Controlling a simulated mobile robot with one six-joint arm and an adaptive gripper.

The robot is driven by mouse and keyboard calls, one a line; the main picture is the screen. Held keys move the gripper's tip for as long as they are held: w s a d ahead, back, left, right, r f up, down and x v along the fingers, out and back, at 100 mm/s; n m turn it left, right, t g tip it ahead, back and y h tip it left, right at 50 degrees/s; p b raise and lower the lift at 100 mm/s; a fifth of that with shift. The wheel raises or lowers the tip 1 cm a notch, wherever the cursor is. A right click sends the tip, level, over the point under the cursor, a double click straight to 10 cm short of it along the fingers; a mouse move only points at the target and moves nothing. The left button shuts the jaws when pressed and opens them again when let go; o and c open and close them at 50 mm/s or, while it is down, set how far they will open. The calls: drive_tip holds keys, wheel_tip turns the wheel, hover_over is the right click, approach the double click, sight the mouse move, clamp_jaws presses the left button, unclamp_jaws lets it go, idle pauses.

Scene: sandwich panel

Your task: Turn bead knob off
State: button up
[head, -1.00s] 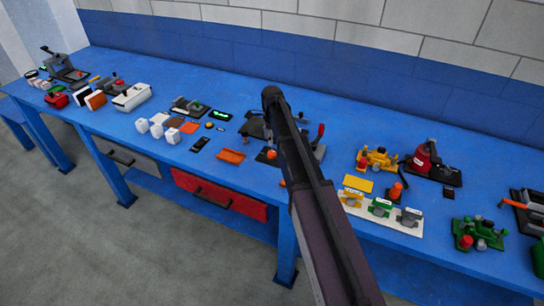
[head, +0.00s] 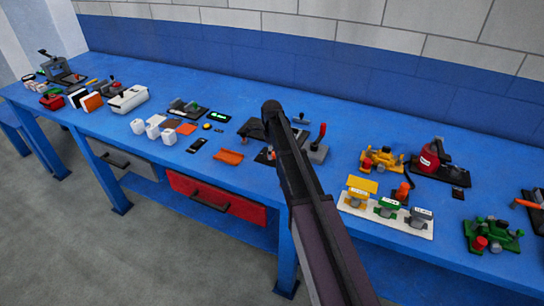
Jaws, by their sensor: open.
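A white plate (head: 414,232) on the blue bench, right of my arm, carries three knobs with small labels. The knobs are yellow (head: 358,198), green (head: 386,207) and grey (head: 419,219). The label writing is too small to read, so I cannot tell which, if any, is the bead knob. My dark arm crosses the middle of the head view from the bottom edge up over the bench. My gripper cannot be made out. The arm hides part of the bench left of the plate.
A yellow device (head: 381,160), a red canister (head: 429,158) and a green device (head: 490,234) stand around the plate. A red-handled lever (head: 319,141) is close to my arm. Orange (head: 228,157) and black (head: 198,145) flat pieces lie to the left. Bare bench shows behind the devices.

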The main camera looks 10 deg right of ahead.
drive_tip(key=shift+f, duration=0.3)
drive_tip(key=shift+c, duration=0.2)
drive_tip(key=c, duration=1.1)
